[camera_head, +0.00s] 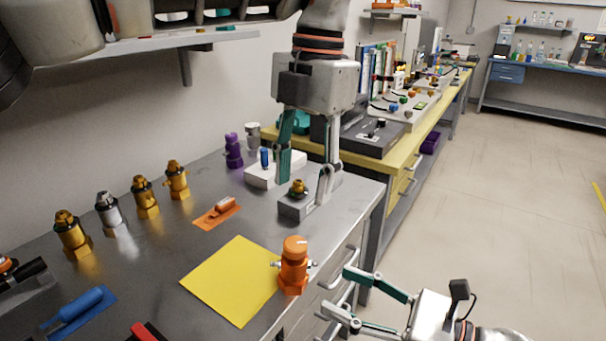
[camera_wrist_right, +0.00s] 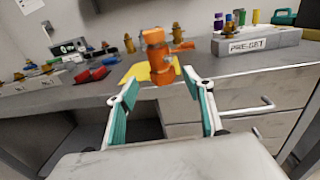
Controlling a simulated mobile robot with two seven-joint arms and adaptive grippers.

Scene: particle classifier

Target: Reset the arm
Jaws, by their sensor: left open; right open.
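My left gripper (camera_head: 304,188) hangs from above with its fingers apart, close around a small grey block with a brass top (camera_head: 298,207); I cannot tell whether it touches. My right gripper (camera_head: 336,291) is open and empty, beyond the table's front edge, to the lower right of an orange valve-like piece (camera_head: 293,267). This piece stands upright at the right edge of a yellow sheet (camera_head: 228,281). In the right wrist view the orange piece (camera_wrist_right: 157,57) shows ahead, between and beyond the open fingers.
Several brass and silver pieces stand in a row on the grey table (camera_head: 150,250). A purple piece (camera_head: 233,151) and a white block (camera_head: 262,177) stand at the back. An orange tool (camera_head: 217,212) and a blue one (camera_head: 78,307) lie flat. A shelf (camera_head: 160,45) hangs above. Drawers are below the front edge.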

